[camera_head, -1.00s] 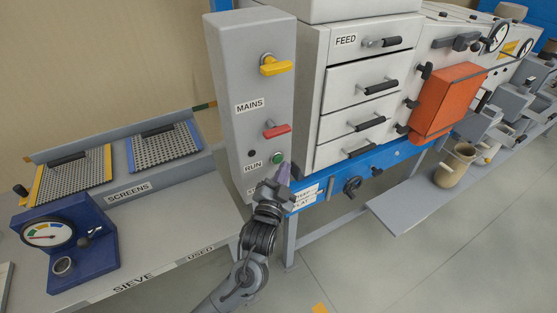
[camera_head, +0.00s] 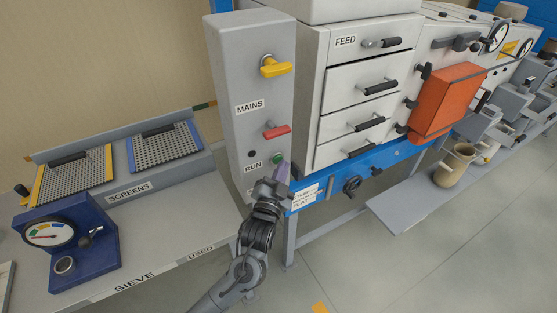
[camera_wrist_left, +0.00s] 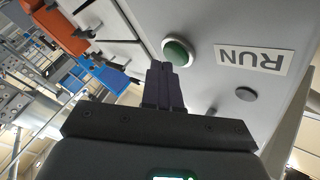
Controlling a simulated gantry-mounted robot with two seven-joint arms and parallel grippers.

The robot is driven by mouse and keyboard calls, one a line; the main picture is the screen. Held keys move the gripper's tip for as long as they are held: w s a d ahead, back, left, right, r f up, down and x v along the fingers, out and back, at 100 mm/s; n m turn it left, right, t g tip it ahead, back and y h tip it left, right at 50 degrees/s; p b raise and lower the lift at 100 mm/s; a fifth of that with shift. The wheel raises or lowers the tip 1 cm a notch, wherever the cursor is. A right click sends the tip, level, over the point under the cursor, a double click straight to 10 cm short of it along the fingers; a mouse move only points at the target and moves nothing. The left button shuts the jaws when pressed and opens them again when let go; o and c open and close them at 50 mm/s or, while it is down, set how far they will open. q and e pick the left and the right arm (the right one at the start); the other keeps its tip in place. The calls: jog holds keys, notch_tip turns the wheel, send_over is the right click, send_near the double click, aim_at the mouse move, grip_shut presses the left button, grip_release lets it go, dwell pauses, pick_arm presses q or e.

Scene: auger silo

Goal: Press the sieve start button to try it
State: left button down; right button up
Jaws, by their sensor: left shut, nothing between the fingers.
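The green start button (camera_head: 278,158) sits low on the front of the tall grey control box, beside the RUN label (camera_head: 253,168). In the left wrist view the green button (camera_wrist_left: 177,52) has a pale ring, and the upside-down RUN label (camera_wrist_left: 250,61) is to its right. My left gripper (camera_head: 282,171) is shut and empty, its tips just below the button. In the left wrist view the closed fingers (camera_wrist_left: 160,75) point toward the button, with the tips close to its lower left edge. I cannot tell whether they touch. The right gripper is not in view.
Above the button are a red lever (camera_head: 277,131) and a yellow MAINS handle (camera_head: 275,66). The sieve cabinet (camera_head: 370,90) with FEED drawers stands close on the right. A bench with screens (camera_head: 165,146) and a blue gauge stand (camera_head: 85,245) is at left.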

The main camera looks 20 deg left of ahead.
pick_arm(q)
jog(key=shift+w+a, duration=0.3)
jog(key=shift+a, duration=0.1)
dwell(0.8)
jog(key=shift+s+d+p, duration=0.1)
jog(key=shift+d+p, duration=0.05)
jog(key=shift+p, duration=0.2)
jog(key=shift+s+d+p, duration=0.4)
jog(key=shift+s+d, duration=0.05)
jog(key=shift+d, duration=0.15)
